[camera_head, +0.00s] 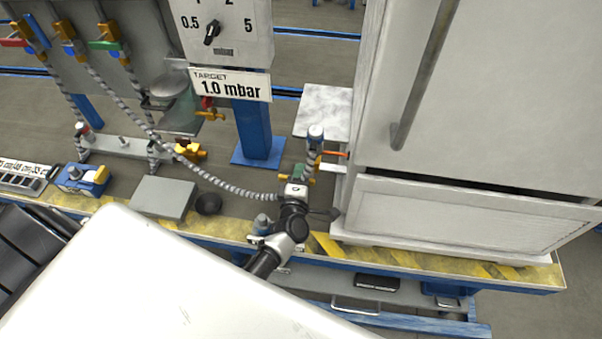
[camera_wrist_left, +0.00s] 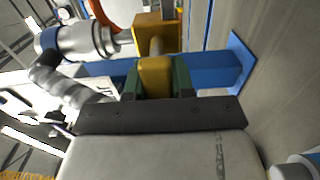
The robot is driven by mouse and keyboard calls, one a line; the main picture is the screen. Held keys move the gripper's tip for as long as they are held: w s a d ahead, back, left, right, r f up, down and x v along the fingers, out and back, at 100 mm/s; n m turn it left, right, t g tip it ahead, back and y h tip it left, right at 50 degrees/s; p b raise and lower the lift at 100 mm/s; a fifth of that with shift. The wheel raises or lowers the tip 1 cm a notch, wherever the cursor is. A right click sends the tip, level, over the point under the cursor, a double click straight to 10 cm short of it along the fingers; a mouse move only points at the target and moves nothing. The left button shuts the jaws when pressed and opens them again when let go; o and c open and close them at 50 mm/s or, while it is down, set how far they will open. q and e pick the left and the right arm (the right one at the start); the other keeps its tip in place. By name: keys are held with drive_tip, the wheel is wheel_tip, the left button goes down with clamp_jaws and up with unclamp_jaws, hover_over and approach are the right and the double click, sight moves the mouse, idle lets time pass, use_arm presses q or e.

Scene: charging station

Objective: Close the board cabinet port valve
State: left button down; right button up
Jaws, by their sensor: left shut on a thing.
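The board cabinet port valve (camera_head: 333,153), with an orange-red handle, is on the left side of the white cabinet (camera_head: 425,205). My left gripper (camera_head: 298,172) is beside the cabinet, at the brass fittings there. In the left wrist view the green fingers (camera_wrist_left: 155,82) are shut on a brass fitting (camera_wrist_left: 155,74). A second brass block (camera_wrist_left: 156,32) sits just beyond it. A curved orange-red part (camera_wrist_left: 105,12) shows at the top and looks like the valve handle. The handle's exact angle is hard to tell. My right gripper is not in view.
A braided hose (camera_head: 235,188) runs from the valves on the left to beside my gripper. A grey box (camera_head: 162,197) and a blue post (camera_head: 257,132) stand left of it. A silver hose fitting (camera_wrist_left: 78,40) is close to my fingers. The cabinet blocks the right.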

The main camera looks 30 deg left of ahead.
use_arm(q)
drive_tip(key=c, duration=1)
unclamp_jaws()
drive_tip(key=shift+o, duration=0.2)
drive_tip(key=shift+s, duration=0.1)
drive_tip(key=v, duration=1)
drive_tip(key=shift+s+d+b, duration=0.15)
drive_tip(key=shift+s+b, duration=0.2)
